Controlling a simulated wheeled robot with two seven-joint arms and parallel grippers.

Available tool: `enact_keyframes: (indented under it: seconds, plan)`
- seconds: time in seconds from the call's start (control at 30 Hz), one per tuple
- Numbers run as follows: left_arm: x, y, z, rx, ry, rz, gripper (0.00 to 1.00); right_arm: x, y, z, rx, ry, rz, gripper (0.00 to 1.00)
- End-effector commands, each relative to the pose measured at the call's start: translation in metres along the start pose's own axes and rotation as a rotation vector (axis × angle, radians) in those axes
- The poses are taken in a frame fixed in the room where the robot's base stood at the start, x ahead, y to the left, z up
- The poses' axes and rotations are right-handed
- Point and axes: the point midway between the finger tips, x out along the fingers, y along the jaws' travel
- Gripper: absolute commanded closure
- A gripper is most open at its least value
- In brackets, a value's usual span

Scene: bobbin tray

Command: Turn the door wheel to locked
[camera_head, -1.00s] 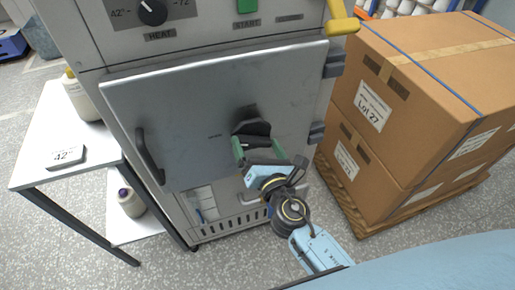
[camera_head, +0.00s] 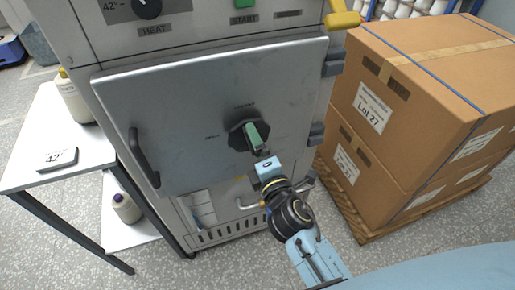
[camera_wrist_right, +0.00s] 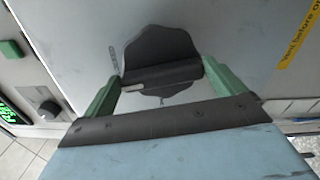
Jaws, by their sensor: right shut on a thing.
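The door wheel (camera_head: 236,139) is a dark lobed knob on the front of the grey metal cabinet door (camera_head: 190,100). In the right wrist view the wheel (camera_wrist_right: 158,50) has a raised bar with a pale mark at its left end. My right gripper (camera_head: 254,138) is shut on the wheel, its green fingers at either end of the bar in the wrist view. In the head view the fingers line up and hide part of the wheel. Small labels stand above and left of the wheel, too small to read surely. The door looks shut. My left gripper is not in view.
A dark door handle (camera_head: 143,158) is at the door's left edge. Stacked cardboard boxes (camera_head: 420,90) on a pallet (camera_head: 365,231) stand close on the right. A white side table (camera_head: 85,152) with a bottle (camera_head: 72,97) stands on the left.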

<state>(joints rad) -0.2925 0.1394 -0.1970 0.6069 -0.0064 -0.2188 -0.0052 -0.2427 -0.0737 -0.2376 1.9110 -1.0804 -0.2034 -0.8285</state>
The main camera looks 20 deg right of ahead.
Motion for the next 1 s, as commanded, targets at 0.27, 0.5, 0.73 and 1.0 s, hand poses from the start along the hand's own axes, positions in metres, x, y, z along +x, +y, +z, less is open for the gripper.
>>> enact_keyframes:
  seconds: [0.27, 0.5, 0.73, 1.0]
  plan:
    - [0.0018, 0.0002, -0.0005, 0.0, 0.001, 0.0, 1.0, -0.0001, -0.001, -0.0001, 0.151, 0.0, 0.0, 0.28]
    - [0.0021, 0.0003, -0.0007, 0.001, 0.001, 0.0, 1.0, -0.0001, -0.0012, -0.0004, 0.209, 0.0, 0.0, 0.28]
    - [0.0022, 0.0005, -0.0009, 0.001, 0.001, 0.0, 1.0, -0.0001, -0.0012, -0.0005, 0.223, 0.001, 0.0, 0.28]
    - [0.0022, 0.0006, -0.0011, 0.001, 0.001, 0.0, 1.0, -0.0001, -0.0011, -0.0006, 0.224, 0.001, 0.0, 0.02]
